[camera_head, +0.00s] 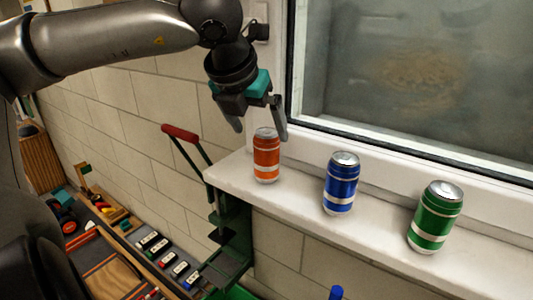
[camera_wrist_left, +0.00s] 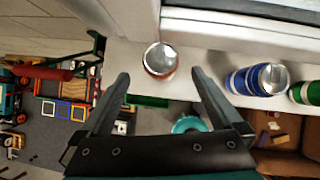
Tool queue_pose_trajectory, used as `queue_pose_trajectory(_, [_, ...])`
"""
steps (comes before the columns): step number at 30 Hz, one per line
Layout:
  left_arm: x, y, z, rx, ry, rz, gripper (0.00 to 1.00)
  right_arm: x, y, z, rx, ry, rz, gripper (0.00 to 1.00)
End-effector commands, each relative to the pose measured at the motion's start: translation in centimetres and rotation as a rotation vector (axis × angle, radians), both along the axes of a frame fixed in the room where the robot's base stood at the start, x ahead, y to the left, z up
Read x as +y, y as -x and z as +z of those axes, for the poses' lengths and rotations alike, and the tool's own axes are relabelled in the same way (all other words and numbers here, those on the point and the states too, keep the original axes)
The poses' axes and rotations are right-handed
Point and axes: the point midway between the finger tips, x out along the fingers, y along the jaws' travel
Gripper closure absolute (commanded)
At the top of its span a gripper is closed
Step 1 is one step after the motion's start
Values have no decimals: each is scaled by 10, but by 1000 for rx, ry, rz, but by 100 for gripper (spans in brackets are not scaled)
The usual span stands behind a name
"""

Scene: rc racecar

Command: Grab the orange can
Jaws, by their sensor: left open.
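The orange can (camera_head: 266,156) with white bands stands upright at the left end of the white window sill. In the left wrist view its silver top (camera_wrist_left: 160,60) shows between and just beyond my fingertips. My left gripper (camera_head: 260,130) is open, pointing down above and around the top of the can in the head view. The left wrist view shows the fingers (camera_wrist_left: 160,80) spread with nothing between them. I cannot tell whether a finger touches the can. My right gripper is not in view.
A blue can (camera_head: 340,184) and a green can (camera_head: 435,218) stand to the right on the sill (camera_head: 390,232). The window frame (camera_head: 400,150) rises behind. A green press with a red handle (camera_head: 180,132) stands left and below, by a cluttered bench.

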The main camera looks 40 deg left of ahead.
Motion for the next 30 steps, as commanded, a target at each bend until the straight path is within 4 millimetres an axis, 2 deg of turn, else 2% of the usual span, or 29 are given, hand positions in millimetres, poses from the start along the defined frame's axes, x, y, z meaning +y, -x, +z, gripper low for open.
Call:
queue_pose_trajectory(4, [2, -9, -12, 6, 0, 0, 1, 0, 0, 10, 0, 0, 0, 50])
queue_pose_trajectory(10, [5, -19, -28, 4, 0, 1, 1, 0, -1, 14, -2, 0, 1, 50])
queue_pose_trajectory(21, [6, -22, -33, 0, 1, 1, 1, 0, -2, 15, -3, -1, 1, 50])
queue_pose_trajectory(30, [6, -22, -33, 0, 1, 1, 34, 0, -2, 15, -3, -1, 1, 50])
